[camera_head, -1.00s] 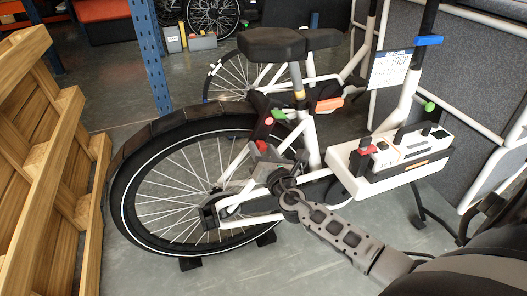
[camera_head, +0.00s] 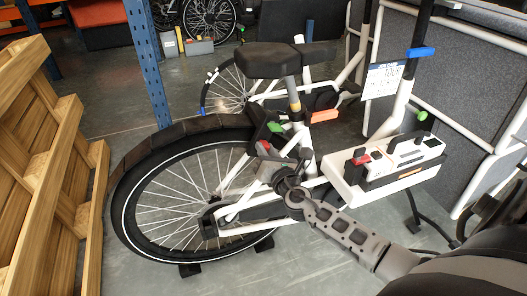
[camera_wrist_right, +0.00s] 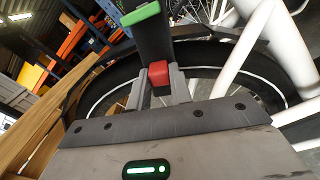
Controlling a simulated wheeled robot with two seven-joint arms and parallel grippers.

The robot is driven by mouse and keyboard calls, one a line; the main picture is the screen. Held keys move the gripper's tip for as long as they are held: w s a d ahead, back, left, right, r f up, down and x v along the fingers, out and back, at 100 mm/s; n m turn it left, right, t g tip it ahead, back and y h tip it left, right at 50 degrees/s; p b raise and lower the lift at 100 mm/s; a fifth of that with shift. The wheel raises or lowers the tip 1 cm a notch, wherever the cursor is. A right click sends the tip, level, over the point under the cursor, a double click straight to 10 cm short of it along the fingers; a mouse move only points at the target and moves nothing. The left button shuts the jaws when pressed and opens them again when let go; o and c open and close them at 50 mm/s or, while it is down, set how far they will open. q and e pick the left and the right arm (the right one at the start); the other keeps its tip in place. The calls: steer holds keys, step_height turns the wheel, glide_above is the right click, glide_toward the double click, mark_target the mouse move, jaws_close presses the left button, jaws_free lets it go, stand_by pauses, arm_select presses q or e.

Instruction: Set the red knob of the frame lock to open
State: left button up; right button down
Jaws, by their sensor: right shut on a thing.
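The frame lock (camera_head: 260,132) is a dark block on the bike frame above the rear wheel, with a green patch (camera_head: 274,127) on its top. Its red knob (camera_head: 264,145) sits on the lower side. In the right wrist view the red knob (camera_wrist_right: 159,73) is between the two finger tips, below the black lock body (camera_wrist_right: 153,40) and its green top. My right gripper (camera_head: 268,153) is shut on the red knob. The fingers cover the knob's sides. My left gripper does not show.
A wooden pallet (camera_head: 50,160) leans at the left beside the rear wheel (camera_head: 125,215). A white box (camera_head: 345,190) with red and black parts sits on the bike right of my gripper. Grey panels (camera_head: 460,70) stand at the right. The floor in front is clear.

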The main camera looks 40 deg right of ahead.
steer(key=c, duration=1.2)
jaws_free()
steer(key=shift+d+r, duration=0.1)
steer(key=shift+r, duration=0.2)
steer(key=shift+c, duration=0.2)
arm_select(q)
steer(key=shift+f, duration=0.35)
arm_select(e)
steer(key=shift+f, duration=0.1)
steer(key=shift+s, duration=0.1)
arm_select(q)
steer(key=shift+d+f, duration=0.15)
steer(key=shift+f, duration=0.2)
arm_select(e)
steer(key=v, duration=1.6)
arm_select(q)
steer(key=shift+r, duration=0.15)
